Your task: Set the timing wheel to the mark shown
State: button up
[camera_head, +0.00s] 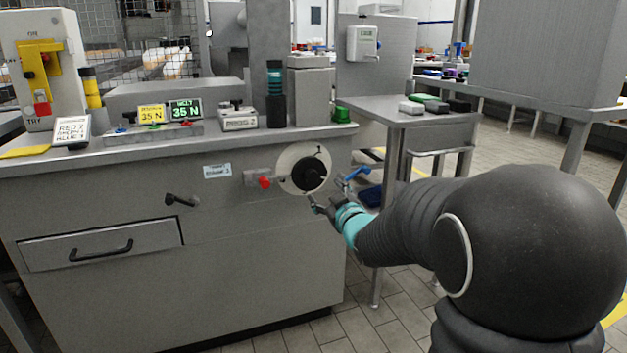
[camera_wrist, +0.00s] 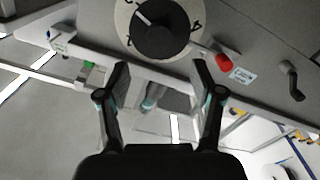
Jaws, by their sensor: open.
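The timing wheel is a pale dial plate (camera_head: 293,158) with a black round knob (camera_head: 309,174) on the grey cabinet front. The wrist view, turned upside down, shows the black knob (camera_wrist: 163,36) at the top, with a white pointer line towards its upper left. My gripper (camera_head: 330,197) is just below and right of the wheel. In the wrist view my gripper (camera_wrist: 160,66) has its fingers spread apart, empty, with the knob beyond the fingertips; no contact shows.
A red knob (camera_head: 264,183) and a small label (camera_head: 217,171) are left of the wheel, with a black lever (camera_head: 182,200) further left.

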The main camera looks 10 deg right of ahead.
aim_at(313, 178)
jog(key=w, duration=0.3)
jog(key=w+a, duration=0.1)
jog(key=w, duration=0.5)
jog(key=shift+a, duration=0.3)
jog(key=c, duration=1.1)
jog(key=shift+c, duration=0.2)
